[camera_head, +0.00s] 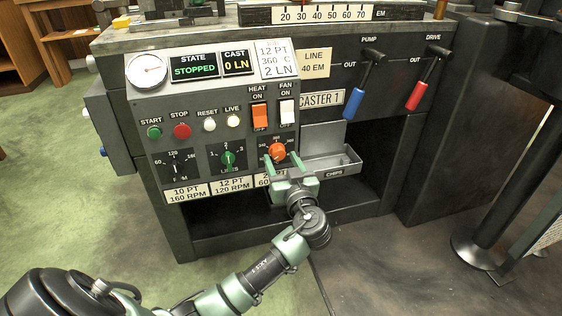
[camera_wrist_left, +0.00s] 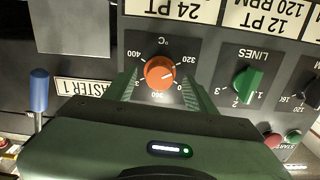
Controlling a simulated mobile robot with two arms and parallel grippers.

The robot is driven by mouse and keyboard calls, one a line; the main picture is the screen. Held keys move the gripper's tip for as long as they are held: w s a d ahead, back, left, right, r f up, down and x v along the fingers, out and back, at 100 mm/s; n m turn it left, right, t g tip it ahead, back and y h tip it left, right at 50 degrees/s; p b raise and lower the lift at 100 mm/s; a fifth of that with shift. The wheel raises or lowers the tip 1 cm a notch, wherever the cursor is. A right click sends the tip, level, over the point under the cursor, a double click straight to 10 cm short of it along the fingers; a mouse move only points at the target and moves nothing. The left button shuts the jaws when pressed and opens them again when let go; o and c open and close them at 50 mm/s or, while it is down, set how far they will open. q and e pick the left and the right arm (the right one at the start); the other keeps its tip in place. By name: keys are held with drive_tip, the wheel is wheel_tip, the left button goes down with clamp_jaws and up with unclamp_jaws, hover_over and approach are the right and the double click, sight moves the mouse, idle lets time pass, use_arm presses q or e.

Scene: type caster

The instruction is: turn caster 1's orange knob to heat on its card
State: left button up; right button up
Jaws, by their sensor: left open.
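The orange knob (camera_head: 277,151) of caster 1 sits on the grey front panel, right of the green lines knob. In the left wrist view, which is upside down, the orange knob (camera_wrist_left: 160,73) shows a °C scale with 320, 360 and 400. Its pale pointer mark is small; I cannot read its exact setting. The card (camera_head: 275,59) above reads 12 PT, 360 C, 2 LN. My left gripper (camera_head: 284,162) is open, its green fingers on either side of the orange knob; I cannot tell whether they touch it. My right gripper is not in view.
The green lines knob (camera_head: 228,159) is beside the orange one. Above are the orange heat switch (camera_head: 260,116) and white fan switch (camera_head: 287,111). A metal chips tray (camera_head: 335,163) juts out at right. Blue pump and red drive levers (camera_head: 416,95) hang further right.

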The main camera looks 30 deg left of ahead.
use_arm(q)
drive_tip(key=shift+w+a, duration=0.45)
drive_tip(key=shift+a, duration=0.1)
clamp_jaws()
